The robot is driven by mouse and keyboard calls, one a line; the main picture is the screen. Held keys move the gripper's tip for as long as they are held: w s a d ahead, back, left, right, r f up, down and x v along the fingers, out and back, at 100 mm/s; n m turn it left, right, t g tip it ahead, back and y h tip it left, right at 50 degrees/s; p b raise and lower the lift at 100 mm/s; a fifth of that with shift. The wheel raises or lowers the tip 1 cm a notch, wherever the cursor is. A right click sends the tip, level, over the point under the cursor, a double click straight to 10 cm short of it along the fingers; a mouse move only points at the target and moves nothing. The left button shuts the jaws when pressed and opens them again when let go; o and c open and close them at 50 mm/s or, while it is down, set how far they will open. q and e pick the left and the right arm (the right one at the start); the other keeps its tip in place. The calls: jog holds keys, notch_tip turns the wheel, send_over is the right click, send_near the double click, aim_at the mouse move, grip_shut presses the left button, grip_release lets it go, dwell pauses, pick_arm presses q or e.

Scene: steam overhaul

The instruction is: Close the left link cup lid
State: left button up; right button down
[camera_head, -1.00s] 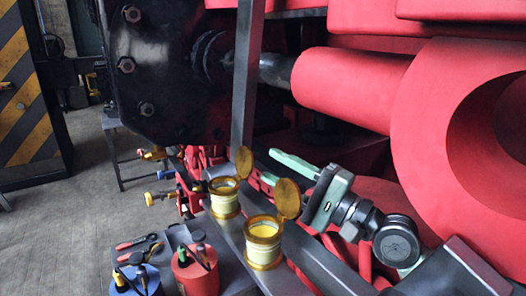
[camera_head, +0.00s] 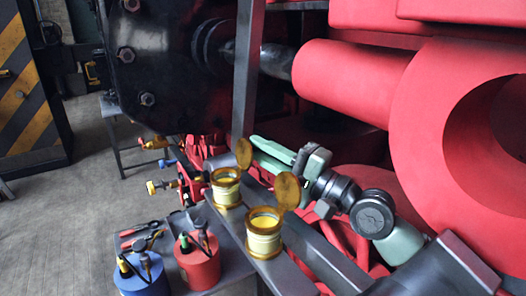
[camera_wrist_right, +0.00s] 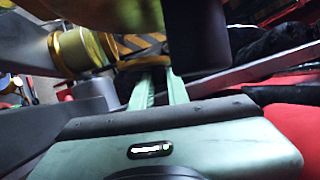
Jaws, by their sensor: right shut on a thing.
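The left link cup (camera_head: 226,187) is a pale yellow cup with an amber rim; it also shows in the wrist view (camera_wrist_right: 82,50). Its round amber lid (camera_head: 244,153) stands open, upright at the far right of the rim. My right gripper (camera_head: 256,142), with green fingers, reaches in from the right. Its tips are at the lid's right edge and shut on it; the exact contact is hard to see. The fingers also show in the wrist view (camera_wrist_right: 160,88). My left gripper is out of view.
A second cup (camera_head: 264,238) stands nearer, its lid (camera_head: 287,190) also open, close below my right arm. Red (camera_head: 198,262) and blue (camera_head: 143,278) cans stand at lower left. A grey upright bar (camera_head: 247,75) rises behind the left cup.

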jog(key=r+n+p, duration=0.1)
jog(key=a+n+g+p, duration=0.1)
jog(key=n, duration=0.1)
jog(key=shift+s+r+n+h, duration=0.3)
jog(key=shift+s+r+h, duration=0.05)
jog(key=shift+s+h, duration=0.05)
jog(key=shift+s+a+f+n+g+h, duration=0.15)
jog(key=shift+a+f+n+g+h, duration=0.15)
jog(key=shift+n, duration=0.3)
jog(key=c, duration=1.4)
grip_release()
jog(key=shift+d, duration=0.1)
jog(key=shift+o, duration=0.2)
